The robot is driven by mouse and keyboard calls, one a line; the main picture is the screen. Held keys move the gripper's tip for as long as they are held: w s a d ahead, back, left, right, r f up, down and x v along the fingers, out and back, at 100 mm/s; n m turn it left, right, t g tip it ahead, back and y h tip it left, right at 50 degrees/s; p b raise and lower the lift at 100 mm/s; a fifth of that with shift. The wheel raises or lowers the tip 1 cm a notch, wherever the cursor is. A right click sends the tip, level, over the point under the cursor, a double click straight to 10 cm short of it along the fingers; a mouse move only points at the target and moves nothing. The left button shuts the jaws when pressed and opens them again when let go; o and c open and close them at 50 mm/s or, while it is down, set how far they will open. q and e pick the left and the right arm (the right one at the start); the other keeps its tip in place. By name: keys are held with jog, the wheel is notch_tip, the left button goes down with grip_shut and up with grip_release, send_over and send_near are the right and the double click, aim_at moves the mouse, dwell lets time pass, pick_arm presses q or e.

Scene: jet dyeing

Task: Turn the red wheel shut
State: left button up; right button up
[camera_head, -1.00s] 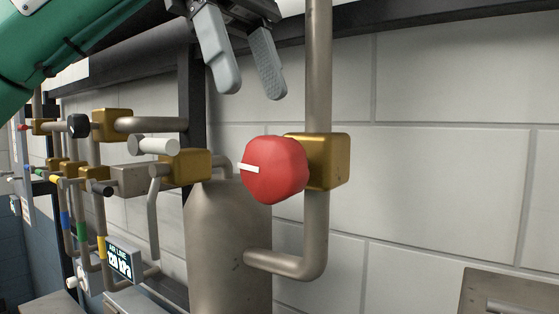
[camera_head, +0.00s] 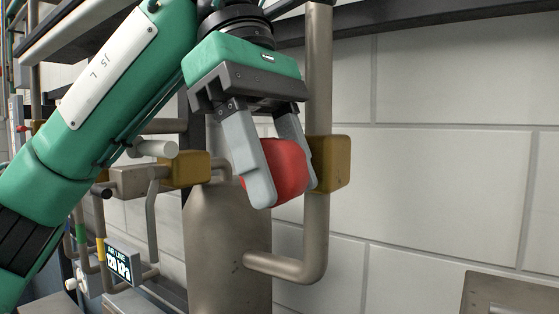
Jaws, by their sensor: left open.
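The red wheel (camera_head: 289,168) sits on a brass valve block (camera_head: 333,163) on an upright grey pipe. My left gripper (camera_head: 287,198) points down over the wheel. Its fingers are open, one in front of the wheel's left side and the other at its upper right, largely behind it. The wheel lies between the fingers; I cannot tell whether they touch it. My right gripper is out of view.
A grey cylinder tank (camera_head: 225,245) stands below left of the wheel. A pipe (camera_head: 285,265) bends under the valve.

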pick_arm(q)
jog(key=shift+c, duration=0.4)
jog(key=c, duration=0.9)
jog(key=shift+t+y, duration=0.3)
jog(key=shift+y, duration=0.1)
jog(key=shift+t+y, duration=0.8)
jog(key=shift+y, duration=0.3)
jog(key=t+y, duration=0.1)
jog(key=y, duration=0.1)
jog(key=t+y, duration=0.1)
jog(key=shift+s+d+f+t+y, duration=0.1)
jog(key=shift+f+t+y, duration=0.1)
jog(key=shift+t+y, duration=0.2)
jog(key=t+y, duration=0.1)
jog(key=y, duration=0.1)
jog(key=t+y, duration=0.1)
jog(key=shift+f+t+y, duration=0.25)
jog(key=shift+t+y, duration=0.05)
jog(key=shift+f+t+y, duration=0.2)
jog(key=shift+t+y, duration=1)
jog(key=shift+y, duration=0.4)
